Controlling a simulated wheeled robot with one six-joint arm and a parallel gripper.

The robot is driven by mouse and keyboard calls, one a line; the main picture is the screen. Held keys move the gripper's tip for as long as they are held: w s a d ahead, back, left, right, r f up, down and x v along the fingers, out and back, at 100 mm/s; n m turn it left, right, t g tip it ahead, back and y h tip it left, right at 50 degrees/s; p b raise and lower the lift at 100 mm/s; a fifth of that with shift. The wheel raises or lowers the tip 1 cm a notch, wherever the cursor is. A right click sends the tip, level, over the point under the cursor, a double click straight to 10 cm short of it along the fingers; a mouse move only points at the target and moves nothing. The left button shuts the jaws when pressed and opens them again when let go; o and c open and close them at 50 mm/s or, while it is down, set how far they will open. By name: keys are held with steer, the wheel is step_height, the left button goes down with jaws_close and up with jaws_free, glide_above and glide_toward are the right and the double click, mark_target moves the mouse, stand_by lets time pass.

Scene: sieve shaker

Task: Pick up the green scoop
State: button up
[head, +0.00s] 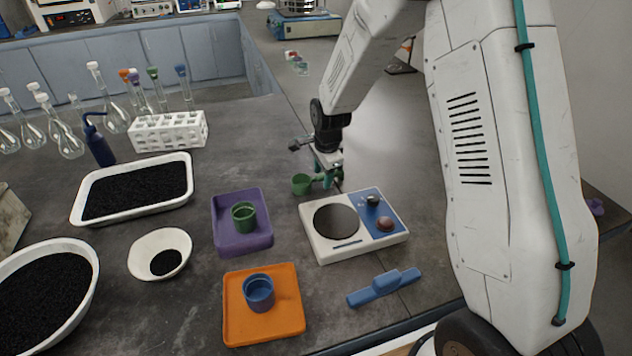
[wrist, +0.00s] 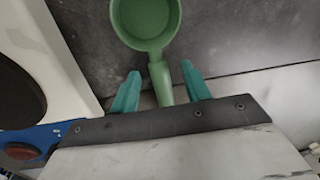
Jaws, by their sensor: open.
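The green scoop (head: 302,184) is a round cup with a short handle, on or just above the dark bench behind the white and blue device. In the wrist view the scoop's cup (wrist: 146,20) is at the top, and its handle runs down between my two teal fingers. My gripper (head: 329,179) is at the handle. In the wrist view my gripper (wrist: 160,88) is open, with a gap on each side of the handle. The handle's end is hidden behind the gripper body. I cannot tell the exact height between fingers and bench.
The white and blue device (head: 312,238) stands just in front of the scoop. A purple tray (head: 262,240) with a green cup and an orange tray (head: 290,325) with a blue cup lie to the left. A blue handled tool (head: 384,286) lies in front. Bench behind the scoop is clear.

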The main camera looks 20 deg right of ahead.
mark_target(323, 174)
steer(key=shift+f, duration=0.15)
jaws_close()
step_height(323, 174, up, 10)
steer(key=c, duration=0.7)
jaws_free()
steer(key=shift+c, duration=1.4)
